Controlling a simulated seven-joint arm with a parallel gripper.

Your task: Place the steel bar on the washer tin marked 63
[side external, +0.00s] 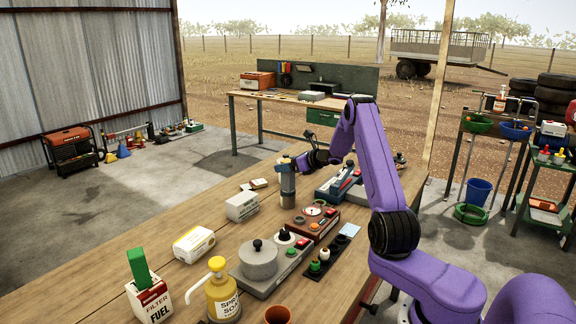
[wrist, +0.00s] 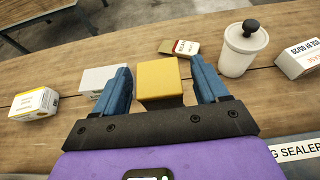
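A block with a flat yellow-tan top (wrist: 158,78) stands between my fingers in the wrist view. It may be the steel bar, but its colour does not settle this. In the side view its tan top (side external: 286,161) shows above a blue finger, with a grey lower part below. My gripper (wrist: 160,72) is open, one blue finger on each side, with a narrow gap showing at both sides. In the side view my gripper (side external: 288,177) is low over the bench, reaching in from the right. I cannot read a 63 anywhere, so I cannot tell which thing is the washer tin.
A white canister with a black knob (wrist: 240,52) and a lettered box (wrist: 299,58) stand to the right. A white box (side external: 242,207) and a yellow-labelled box (side external: 193,243) lie nearer the camera. A red-based dial device (side external: 312,222) and grey knobbed pot (side external: 258,262) are nearby.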

